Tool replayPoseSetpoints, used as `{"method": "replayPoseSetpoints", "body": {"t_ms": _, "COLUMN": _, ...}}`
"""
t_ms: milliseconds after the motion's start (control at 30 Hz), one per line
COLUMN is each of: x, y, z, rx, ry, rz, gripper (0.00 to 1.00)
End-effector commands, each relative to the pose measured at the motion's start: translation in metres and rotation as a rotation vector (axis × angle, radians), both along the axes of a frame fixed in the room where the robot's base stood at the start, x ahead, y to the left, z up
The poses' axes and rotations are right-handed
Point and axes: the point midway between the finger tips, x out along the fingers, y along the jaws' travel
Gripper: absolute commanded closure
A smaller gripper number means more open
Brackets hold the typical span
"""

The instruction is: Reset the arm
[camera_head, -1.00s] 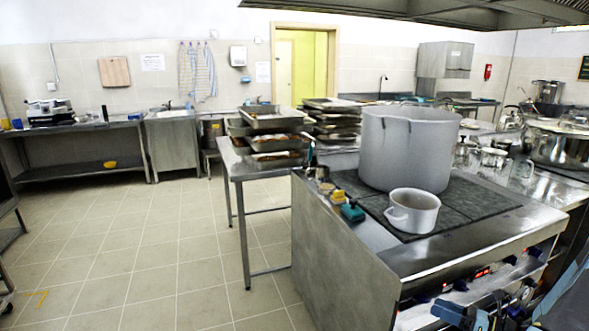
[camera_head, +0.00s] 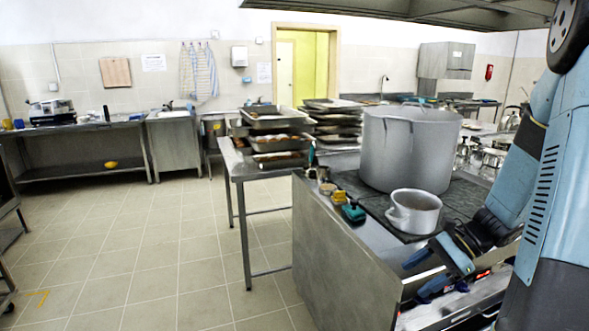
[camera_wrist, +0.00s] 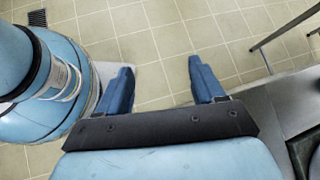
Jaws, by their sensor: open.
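My gripper (camera_head: 428,272) is in front of the stove's front edge in the head view, at the lower right, with my blue arm rising behind it to the right. In the wrist view my gripper (camera_wrist: 160,85) has its two blue fingers spread well apart with only floor tiles between them. It is open and empty. The arm hides part of the stove's right side and the counter behind it.
A large stockpot (camera_head: 405,150) and a small pot (camera_head: 413,212) stand on the stove (camera_head: 340,250), close to my arm. Small items, including a green-topped one (camera_head: 353,211), lie along its left edge. Stacked trays (camera_head: 272,140) stand on a table. The floor (camera_head: 150,250) at left is clear.

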Motion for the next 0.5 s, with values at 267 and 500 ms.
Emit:
{"method": "replayPoseSetpoints", "body": {"t_ms": 267, "x": -0.019, "y": 0.023, "z": 0.042, "rx": -0.215, "ry": -0.161, "rz": 0.243, "gripper": 0.32}}
{"method": "replayPoseSetpoints", "body": {"t_ms": 500, "x": -0.037, "y": 0.037, "z": 0.076, "rx": -0.393, "ry": -0.310, "rz": 0.440, "gripper": 0.32}}
